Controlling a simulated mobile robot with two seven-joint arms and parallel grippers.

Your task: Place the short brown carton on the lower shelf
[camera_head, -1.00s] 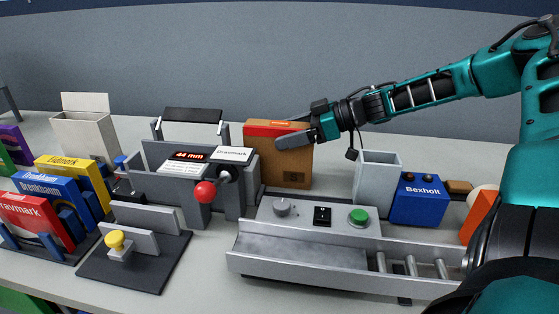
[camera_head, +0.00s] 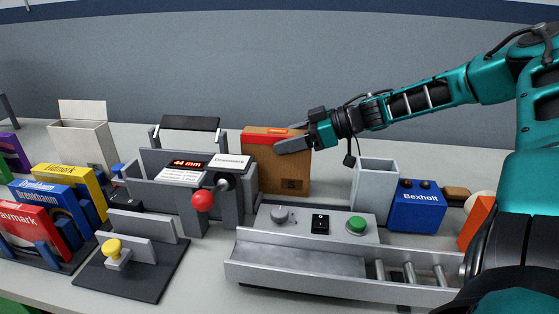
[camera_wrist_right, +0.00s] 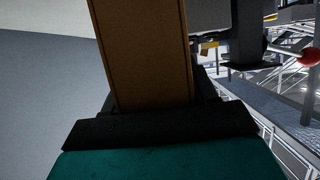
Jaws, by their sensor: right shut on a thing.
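The brown carton (camera_head: 275,172) has a red band along its top and a small dark mark low on its face. It is upright at the back of the bench, right of the grey measuring machine. My right gripper (camera_head: 292,142) is shut on its upper part, with one finger across the front face. In the right wrist view the carton (camera_wrist_right: 145,50) rises between the fingers. I cannot tell whether its base touches the bench. No lower shelf can be made out. My left gripper is not in view.
The grey machine (camera_head: 155,165) with a red knob (camera_head: 202,201) stands close left of the carton. In front is a metal chute (camera_head: 300,258) with a control panel. A grey open bin (camera_head: 375,185) and blue Bexholt box (camera_head: 417,208) stand right. Several coloured boxes stand left.

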